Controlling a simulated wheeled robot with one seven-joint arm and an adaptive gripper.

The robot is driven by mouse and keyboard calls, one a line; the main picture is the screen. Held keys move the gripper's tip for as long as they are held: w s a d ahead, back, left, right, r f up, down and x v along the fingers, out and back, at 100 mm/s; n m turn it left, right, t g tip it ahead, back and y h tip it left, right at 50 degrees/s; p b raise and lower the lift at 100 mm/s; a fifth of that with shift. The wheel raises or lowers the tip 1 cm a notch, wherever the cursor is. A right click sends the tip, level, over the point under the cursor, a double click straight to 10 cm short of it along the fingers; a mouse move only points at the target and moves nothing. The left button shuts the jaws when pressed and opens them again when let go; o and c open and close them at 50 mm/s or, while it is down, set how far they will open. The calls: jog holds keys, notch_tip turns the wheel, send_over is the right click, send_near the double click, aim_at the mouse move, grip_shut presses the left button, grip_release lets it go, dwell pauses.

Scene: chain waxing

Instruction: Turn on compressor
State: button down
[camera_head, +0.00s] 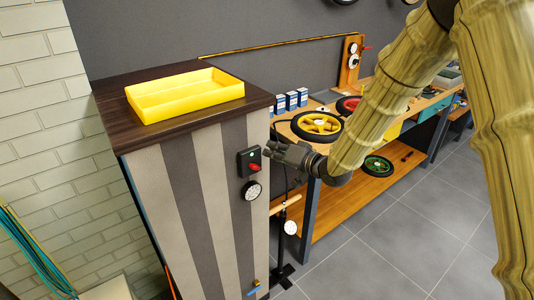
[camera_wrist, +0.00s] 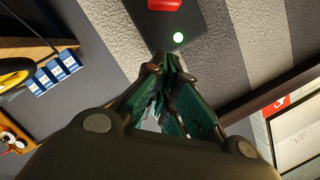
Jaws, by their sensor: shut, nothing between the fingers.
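A black switch box (camera_head: 243,164) with a red switch (camera_head: 254,168) and a small light is on the front of a grey-and-beige striped cabinet (camera_head: 205,190). A round white gauge (camera_head: 252,190) is just below the box. My gripper (camera_head: 269,150) is shut and empty, just right of the box. In the wrist view, my fingertips (camera_wrist: 170,62) are close below the black box (camera_wrist: 188,18). I cannot tell whether the fingers touch the box.
A yellow tray (camera_head: 190,100) lies on the dark cabinet top (camera_head: 118,122). To the right, a wooden workbench (camera_head: 290,130) holds a yellow-rimmed wheel (camera_head: 318,125) and blue boxes (camera_head: 291,101). A black stand with a white dial (camera_head: 290,227) is right of the cabinet. Grey floor (camera_head: 400,250) is clear.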

jog(key=b+v, duration=0.2)
jog(key=v, duration=0.7)
jog(key=shift+s+a+b, duration=0.15)
jog(key=shift+a+b, duration=0.05)
jog(key=shift+b, duration=0.2)
jog(key=s+d+f+m+g+h, duration=0.1)
jog(key=s+d+f+h, duration=0.3)
jog(key=f, duration=0.6)
jog(key=s+d+f+m+g+h, duration=0.15)
jog(key=s+f, duration=0.35)
jog(key=f, duration=0.6)
jog(key=s+d+f+h, duration=0.25)
jog(key=s+f, duration=0.25)
jog(key=f, duration=0.5)
jog(key=s+d+f+g+h, duration=0.1)
jog(key=s+f, duration=0.4)
jog(key=s, duration=0.5)
jog(key=s+d+f+g+h, duration=0.2)
jog(key=s+d+f+g, duration=0.2)
jog(key=s, duration=0.6)
jog(key=s+d+f+n+g+h, duration=0.1)
jog(key=s+d+f+g, duration=0.1)
jog(key=s+d+f, duration=0.4)
jog(key=s+f, duration=0.1)
jog(key=s, duration=0.4)
jog(key=shift+d+f+b, duration=0.2)
jog(key=shift+d+b, duration=0.05)
jog(key=shift+b, duration=0.15)
